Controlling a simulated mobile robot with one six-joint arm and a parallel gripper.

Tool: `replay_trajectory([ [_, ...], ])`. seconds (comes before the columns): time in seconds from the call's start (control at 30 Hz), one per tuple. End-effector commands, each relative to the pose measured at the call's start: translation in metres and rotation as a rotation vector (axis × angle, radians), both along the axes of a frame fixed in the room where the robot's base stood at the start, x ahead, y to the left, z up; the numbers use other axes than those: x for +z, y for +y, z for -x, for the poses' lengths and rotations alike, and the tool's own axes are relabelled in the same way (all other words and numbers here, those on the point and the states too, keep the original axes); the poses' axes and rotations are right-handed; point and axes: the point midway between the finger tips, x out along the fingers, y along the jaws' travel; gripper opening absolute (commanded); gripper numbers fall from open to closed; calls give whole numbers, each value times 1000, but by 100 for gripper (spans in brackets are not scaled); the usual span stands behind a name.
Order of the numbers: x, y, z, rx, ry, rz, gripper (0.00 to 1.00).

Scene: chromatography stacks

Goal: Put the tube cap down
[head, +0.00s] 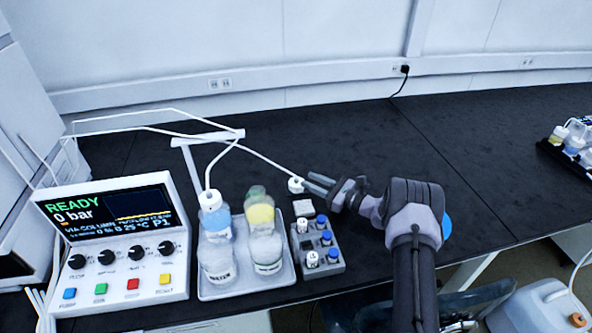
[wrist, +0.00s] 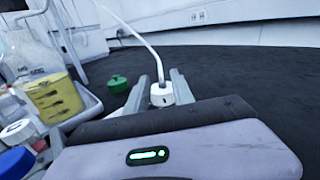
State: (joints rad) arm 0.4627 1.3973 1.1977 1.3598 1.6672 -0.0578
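The white tube cap (head: 296,185), with a thin white tube running out of it, is at the tips of my gripper (head: 318,184). In the wrist view the cap (wrist: 161,96) sits between the two grey fingers, which close on its sides. It is over the dark bench (head: 350,140), behind the vial rack; I cannot tell whether it touches the bench. The bottle with yellow liquid (wrist: 54,97) stands left of my gripper in the wrist view. A green cap (wrist: 118,84) lies beyond it, left of the fingers.
A control box (head: 120,245) reading READY is at left.

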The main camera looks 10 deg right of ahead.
Motion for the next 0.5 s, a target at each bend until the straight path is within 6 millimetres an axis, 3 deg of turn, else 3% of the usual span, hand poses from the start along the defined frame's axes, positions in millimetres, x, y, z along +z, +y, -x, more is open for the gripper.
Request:
replay_trajectory([
  [0.17,5,-14,16,8,-2,8,29],
  [0.23,25,-2,18,56,-11,56,29],
  [0.37,109,57,42,265,-48,287,29],
  [0.5,192,118,115,509,-119,620,29],
])
